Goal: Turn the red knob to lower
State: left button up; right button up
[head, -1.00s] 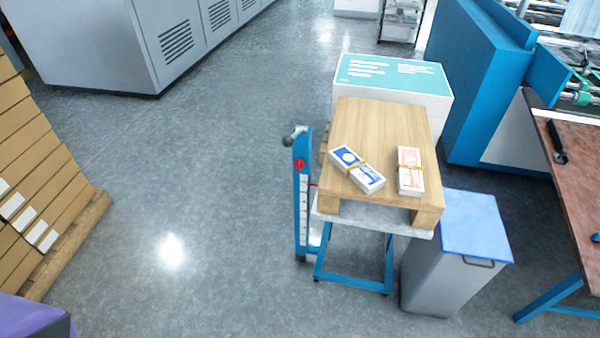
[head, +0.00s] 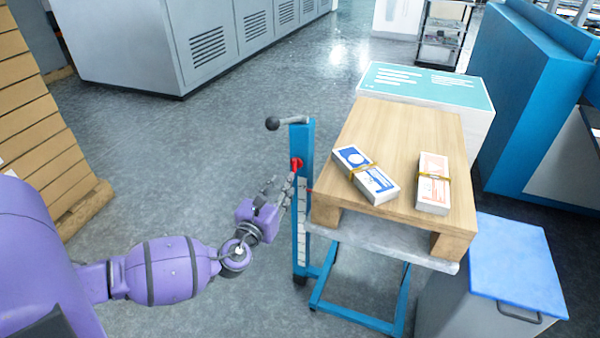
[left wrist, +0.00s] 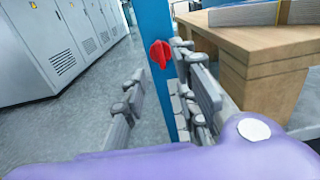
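The red knob (head: 296,163) is on the upper part of the blue post (head: 302,220) of the lift stand, below a lever with a dark ball end. My left gripper (head: 281,184) is just below and left of the knob in the head view. In the left wrist view the knob (left wrist: 160,53) appears between the spread fingers, nearer the right one. The fingers of the left gripper (left wrist: 160,70) are open with nothing held. I cannot tell whether a finger touches the knob. My right gripper is not in view.
A wooden pallet (head: 390,122) with two banded packs (head: 367,175) (head: 433,184) rests on the lift stand, right of the post. A grey bin with a blue lid (head: 515,262) stands at the right. Stacked boards (head: 35,110) are at the left. The floor between is clear.

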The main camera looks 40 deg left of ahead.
aim_at(293, 168)
pick_arm(q)
jog(key=b+x, duration=0.1)
jog(key=x, duration=0.6)
jog(key=shift+w, duration=0.2)
grip_shut()
